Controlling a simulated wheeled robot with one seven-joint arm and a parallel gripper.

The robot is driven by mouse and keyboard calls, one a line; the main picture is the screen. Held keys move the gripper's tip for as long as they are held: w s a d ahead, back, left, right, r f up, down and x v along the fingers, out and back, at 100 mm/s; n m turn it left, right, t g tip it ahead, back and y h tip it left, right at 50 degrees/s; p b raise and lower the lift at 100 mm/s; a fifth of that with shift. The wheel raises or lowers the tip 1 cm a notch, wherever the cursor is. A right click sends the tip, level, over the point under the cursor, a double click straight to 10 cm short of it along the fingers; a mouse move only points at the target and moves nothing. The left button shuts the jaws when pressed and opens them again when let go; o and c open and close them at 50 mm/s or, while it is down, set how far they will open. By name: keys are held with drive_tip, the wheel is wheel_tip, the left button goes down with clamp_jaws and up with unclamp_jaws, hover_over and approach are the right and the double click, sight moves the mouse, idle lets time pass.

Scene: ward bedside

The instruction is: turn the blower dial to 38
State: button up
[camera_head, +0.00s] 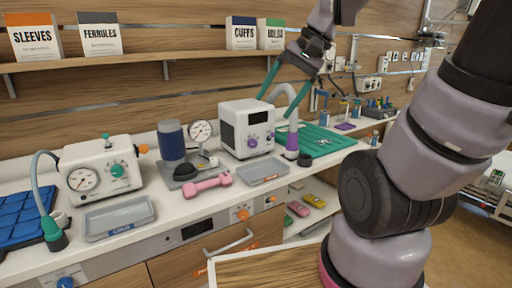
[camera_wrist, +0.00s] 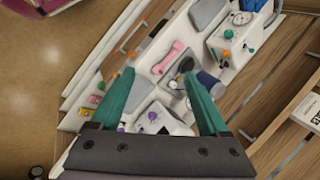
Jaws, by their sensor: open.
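The blower (camera_head: 235,130) is a white box with a dark display, standing on the counter. Its front has a purple dial (camera_head: 252,142) and a smaller purple knob at the right; the dial's setting is too small to read. A grey hose with a purple end (camera_head: 291,140) curves down at its right. My gripper (camera_head: 274,107) is open and empty, its teal fingers apart in the air above and beside the blower, by the hose. In the wrist view the blower (camera_wrist: 160,119) shows between the open fingers, and my gripper (camera_wrist: 158,72) touches nothing there.
Left of the blower stand a round gauge (camera_head: 201,132), a dark blue cylinder (camera_head: 171,140) and a pink dumbbell (camera_head: 207,185). A grey tray (camera_head: 263,172) lies before it. A second white device (camera_head: 101,170) is farther left. A green mat (camera_head: 325,141) lies right; a shelf (camera_head: 150,62) runs above.

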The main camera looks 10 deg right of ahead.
sight(254, 144)
drive_tip(key=w+a+f+m+g+y, duration=0.3)
drive_tip(key=w+a+f+m+y, duration=0.1)
drive_tip(key=w+a+y, duration=0.25)
drive_tip(key=w+f+m+t+y, duration=0.4)
drive_tip(key=w+m+t+y, duration=0.15)
drive_tip(key=w, duration=0.45)
drive_tip(key=w+d+f+m+t+h, duration=0.3)
drive_tip(key=w+d+f+m, duration=0.1)
drive_tip(key=f, duration=0.3)
drive_tip(key=w+d+f+m+t+h, duration=0.4)
drive_tip(key=d+f+m, duration=0.1)
drive_tip(key=f+m, duration=0.1)
drive_tip(key=w+d+f+m+t+h, duration=0.3)
drive_tip(key=d+f+m+t+h, duration=0.1)
drive_tip(key=f+m, duration=0.3)
drive_tip(key=shift+w+d+f+t, duration=0.3)
drive_tip(key=shift+w+d, duration=0.1)
drive_tip(key=shift+d, duration=0.1)
drive_tip(key=x, duration=1)
drive_tip(key=shift+w+a+f, duration=0.1)
drive_tip(key=shift+w, duration=0.25)
drive_tip(key=shift+c, duration=0.3)
clamp_jaws()
